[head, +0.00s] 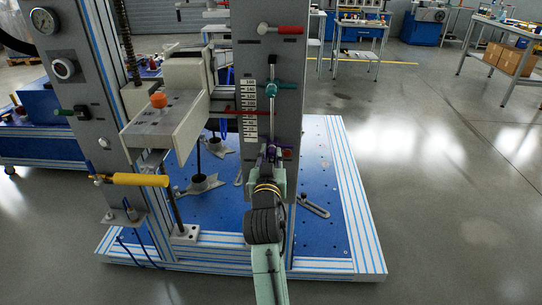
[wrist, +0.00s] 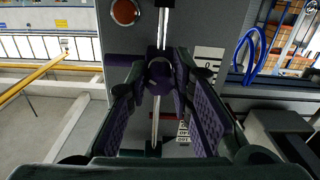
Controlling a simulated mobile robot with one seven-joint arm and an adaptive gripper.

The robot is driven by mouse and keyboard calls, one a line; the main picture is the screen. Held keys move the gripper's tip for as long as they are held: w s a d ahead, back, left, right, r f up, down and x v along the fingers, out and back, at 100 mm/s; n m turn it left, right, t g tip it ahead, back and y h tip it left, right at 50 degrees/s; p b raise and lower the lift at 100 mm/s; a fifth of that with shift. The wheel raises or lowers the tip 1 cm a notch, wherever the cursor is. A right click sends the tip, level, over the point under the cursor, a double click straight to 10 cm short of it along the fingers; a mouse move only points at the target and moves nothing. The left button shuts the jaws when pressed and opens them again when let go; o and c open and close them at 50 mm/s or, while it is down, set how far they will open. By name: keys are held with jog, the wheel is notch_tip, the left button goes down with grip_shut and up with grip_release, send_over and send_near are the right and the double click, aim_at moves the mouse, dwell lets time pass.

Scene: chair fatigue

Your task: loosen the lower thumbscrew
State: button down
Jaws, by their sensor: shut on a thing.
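The lower thumbscrew is a round, dark purple knob (wrist: 160,76) on a thin vertical rod in front of the grey column. In the wrist view it sits between my fingertips. In the head view my gripper (head: 269,158) reaches the lower end of the rod, and its fingers largely hide the knob. My gripper also shows in the wrist view (wrist: 160,88), its purple-padded fingers closed in on the knob from both sides. A teal clamp with a crossbar (head: 272,89) sits higher on the same rod.
The grey column (head: 291,110) bears a white number scale (head: 250,110), a red-handled lever (head: 286,30) and a red button (head: 287,153). A cream block with an orange knob (head: 158,101) and a yellow cylinder (head: 140,180) are at left. Open floor (head: 440,200) lies right.

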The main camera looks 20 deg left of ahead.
jog(key=shift+n, duration=0.4)
jog(key=n+p, duration=0.1)
jog(key=n, duration=0.3)
jog(key=shift+r+n, duration=0.1)
jog(key=shift+n, duration=0.3)
jog(key=n+p, duration=0.1)
jog(key=n, duration=0.5)
jog(key=shift+p, duration=0.4)
jog(key=n+p, duration=0.1)
jog(key=n, duration=0.5)
jog(key=shift+r+n, duration=0.1)
jog(key=shift+n, duration=0.2)
jog(key=n+p, duration=0.1)
jog(key=n, duration=0.4)
jog(key=shift+n, duration=0.3)
jog(key=c, duration=1.4)
grip_release()
